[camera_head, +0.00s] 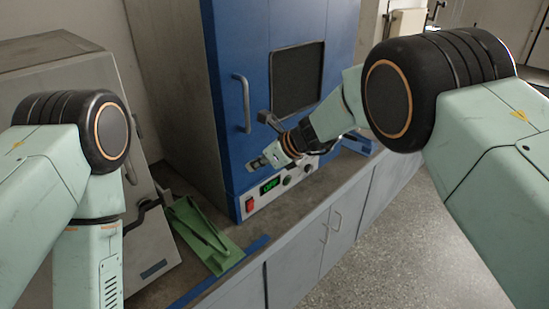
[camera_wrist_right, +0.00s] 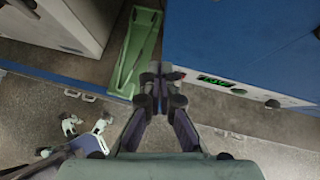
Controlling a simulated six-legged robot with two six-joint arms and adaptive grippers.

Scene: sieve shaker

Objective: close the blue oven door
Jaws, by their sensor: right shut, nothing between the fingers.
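The blue oven (camera_head: 215,100) stands on the bench in the head view. Its blue door (camera_head: 245,60) has a dark window (camera_head: 297,80) and a grey upright handle (camera_head: 243,103) on its left side. The door looks flush with the oven body, with no gap that I can see. My right gripper (camera_head: 258,163) is shut and empty in front of the door's lower part, just above the control panel. In the right wrist view its fingertips (camera_wrist_right: 160,72) meet beside the blue oven. I cannot tell if they touch it. My left gripper is out of view; only its arm shows.
The control panel (camera_head: 281,185) has a red switch and a lit green display. A green tool (camera_head: 205,236) lies on the bench left of the oven. A grey machine (camera_head: 60,60) stands at the left. Grey cabinets (camera_head: 310,240) run below the bench.

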